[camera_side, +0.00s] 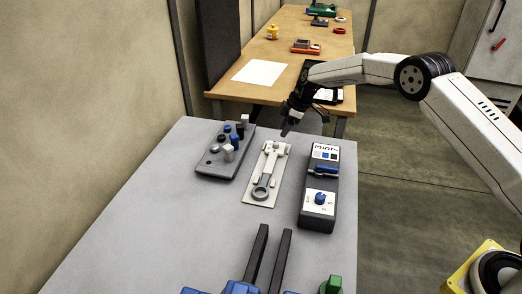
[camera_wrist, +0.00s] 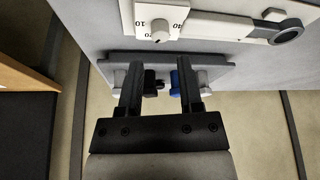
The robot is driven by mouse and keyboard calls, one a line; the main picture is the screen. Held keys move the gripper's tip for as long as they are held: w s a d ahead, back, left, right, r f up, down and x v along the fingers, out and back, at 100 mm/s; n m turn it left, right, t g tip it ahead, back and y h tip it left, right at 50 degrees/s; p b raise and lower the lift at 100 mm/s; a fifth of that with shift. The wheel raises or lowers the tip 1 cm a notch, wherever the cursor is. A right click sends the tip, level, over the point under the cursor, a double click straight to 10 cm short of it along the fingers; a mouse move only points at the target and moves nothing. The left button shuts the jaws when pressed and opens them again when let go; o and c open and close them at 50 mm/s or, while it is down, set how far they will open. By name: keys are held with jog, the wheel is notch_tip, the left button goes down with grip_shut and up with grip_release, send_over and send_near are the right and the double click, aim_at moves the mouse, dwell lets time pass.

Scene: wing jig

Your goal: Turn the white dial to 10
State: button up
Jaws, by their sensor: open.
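The white dial (camera_wrist: 160,30) is a small round knob on a pale plate with the printed marks 10, 20 and 40 around it in the wrist view. I cannot tell which mark it points to. My gripper (camera_side: 286,131) is above the table near the plate's far end.
A dark block with several knobs (camera_side: 226,152) stands left of the plate. A dark box with a blue dial (camera_side: 318,205) stands to its right. Blue and green items (camera_side: 240,287) with two dark bars lie at the near edge. The table's left front (camera_side: 140,230) is clear.

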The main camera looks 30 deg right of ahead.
aim_at(276, 142)
jog(key=shift+x, duration=2.7)
grip_shut()
